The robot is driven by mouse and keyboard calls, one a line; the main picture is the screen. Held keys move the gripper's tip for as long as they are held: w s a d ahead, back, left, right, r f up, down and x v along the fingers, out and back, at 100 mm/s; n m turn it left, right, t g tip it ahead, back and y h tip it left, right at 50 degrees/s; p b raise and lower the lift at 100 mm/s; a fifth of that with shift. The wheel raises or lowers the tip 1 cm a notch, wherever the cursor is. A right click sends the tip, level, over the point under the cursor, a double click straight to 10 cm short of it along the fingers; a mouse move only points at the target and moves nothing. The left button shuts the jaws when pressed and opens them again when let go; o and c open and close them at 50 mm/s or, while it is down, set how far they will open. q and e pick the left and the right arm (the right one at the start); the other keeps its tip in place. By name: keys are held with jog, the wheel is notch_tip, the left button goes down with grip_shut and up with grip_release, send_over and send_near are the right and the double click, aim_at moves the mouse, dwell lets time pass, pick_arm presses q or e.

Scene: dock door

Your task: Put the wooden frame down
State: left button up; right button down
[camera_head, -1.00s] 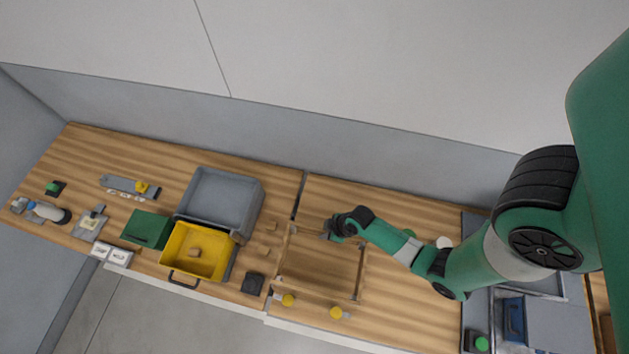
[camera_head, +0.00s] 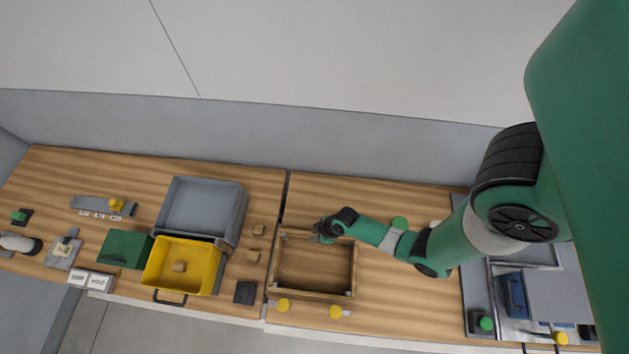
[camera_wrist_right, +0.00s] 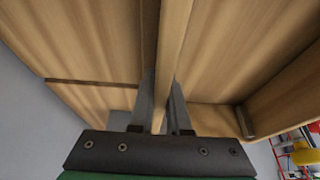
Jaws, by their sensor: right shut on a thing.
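The wooden frame (camera_head: 313,293) is a rectangular open frame over the middle of the workbench in the head view, with the bench wood showing inside it. My right gripper (camera_head: 322,233) is at the frame's far side bar. In the right wrist view my right gripper (camera_wrist_right: 160,105) has its two fingers on either side of a wooden bar of the frame (camera_wrist_right: 174,45), shut on it. I cannot tell whether the frame touches the bench or hangs just above it. My left gripper does not show.
A yellow bin (camera_head: 215,273), a grey bin (camera_head: 236,213) and a green box (camera_head: 124,247) stand to the left. Yellow knobs (camera_head: 335,312) sit at the near edge.

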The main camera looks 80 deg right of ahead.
jog(key=c, duration=0.9)
grip_release()
jog(key=shift+r+p, duration=0.15)
jog(key=shift+p, duration=0.15)
jog(key=p+v, duration=0.2)
jog(key=v, duration=0.4)
jog(key=shift+s+r+p, duration=0.1)
jog(key=shift+r+p, duration=0.25)
jog(key=p+v, duration=0.3)
jog(key=v, duration=0.1)
jog(key=shift+r+p, duration=0.1)
jog(key=shift+p, duration=0.2)
jog(key=shift+s+r+p, duration=0.35)
jog(key=shift+r+p, duration=0.15)
jog(key=shift+f, duration=0.1)
